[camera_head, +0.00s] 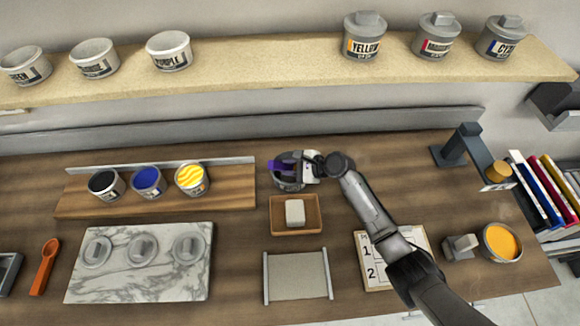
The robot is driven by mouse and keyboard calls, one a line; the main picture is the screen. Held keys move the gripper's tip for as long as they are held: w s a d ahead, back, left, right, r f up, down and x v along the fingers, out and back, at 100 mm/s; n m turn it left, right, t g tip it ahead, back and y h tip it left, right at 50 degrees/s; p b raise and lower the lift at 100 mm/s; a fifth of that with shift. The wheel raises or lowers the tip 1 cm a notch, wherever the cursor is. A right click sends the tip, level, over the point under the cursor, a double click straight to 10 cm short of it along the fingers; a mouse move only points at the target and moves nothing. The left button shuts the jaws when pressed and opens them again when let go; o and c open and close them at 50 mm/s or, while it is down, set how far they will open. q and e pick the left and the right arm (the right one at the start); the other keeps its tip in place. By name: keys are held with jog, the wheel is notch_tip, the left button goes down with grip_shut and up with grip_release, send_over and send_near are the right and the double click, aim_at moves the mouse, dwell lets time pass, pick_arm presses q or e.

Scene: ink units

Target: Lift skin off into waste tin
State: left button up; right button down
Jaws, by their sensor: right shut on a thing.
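My right gripper (308,166) reaches in from the lower right and is over a dark round tin (289,185) near the back of the bench, which looks like the waste tin. It is shut on a small purple piece (281,167) at the tin's mouth; whether this is a skin I cannot tell for sure. The gripper and the piece partly hide the tin's inside. On a wooden rack to the left stand open tins of black (106,184), blue (148,181) and yellow ink (192,179); the yellow one has a wavy, streaked surface. My left gripper is not in view.
A wooden tray (275,228) with a pale block lies in front of the tin. A marble slab (85,289) with several lids, an orange spoon (45,266), a clipboard (376,283) and an orange ink tin (502,242) lie around. A shelf (270,73) runs behind.

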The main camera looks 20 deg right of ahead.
dwell(0.4)
jog(key=shift+p, duration=0.35)
dwell(0.4)
jog(key=shift+p, duration=0.3)
dwell(0.5)
jog(key=shift+r, duration=0.1)
jog(key=shift+a+r+p, duration=0.1)
jog(key=shift+r+p, duration=0.45)
jog(key=shift+p, duration=0.15)
notch_tip(320, 180, up, 10)
jog(key=p, duration=1.1)
jog(key=shift+r, duration=0.1)
